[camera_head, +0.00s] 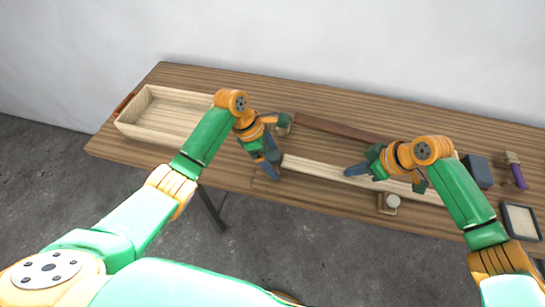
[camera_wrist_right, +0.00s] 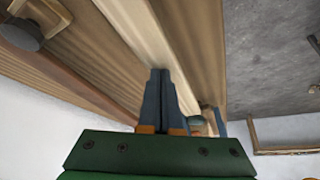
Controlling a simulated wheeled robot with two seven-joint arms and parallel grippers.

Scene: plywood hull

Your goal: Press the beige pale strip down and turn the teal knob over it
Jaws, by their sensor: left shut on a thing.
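The beige pale strip (camera_head: 320,171) lies lengthwise near the table's front; the right wrist view shows it too (camera_wrist_right: 140,30). My right gripper (camera_head: 355,170) is shut and empty, with its fingertips together over the strip (camera_wrist_right: 160,72); contact cannot be told exactly. My left gripper (camera_head: 270,168) is at the strip's left end, shut on the teal knob. The knob is hidden by that gripper in the head view. In the right wrist view a small teal part (camera_wrist_right: 195,121) shows at the strip's far end, beside a blue finger.
A dark brown bar (camera_head: 335,127) lies behind the strip. An empty wooden tray (camera_head: 150,133) is at left. A dark box (camera_head: 478,171), purple-handled tool (camera_head: 517,175) and framed pad (camera_head: 521,222) are at right.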

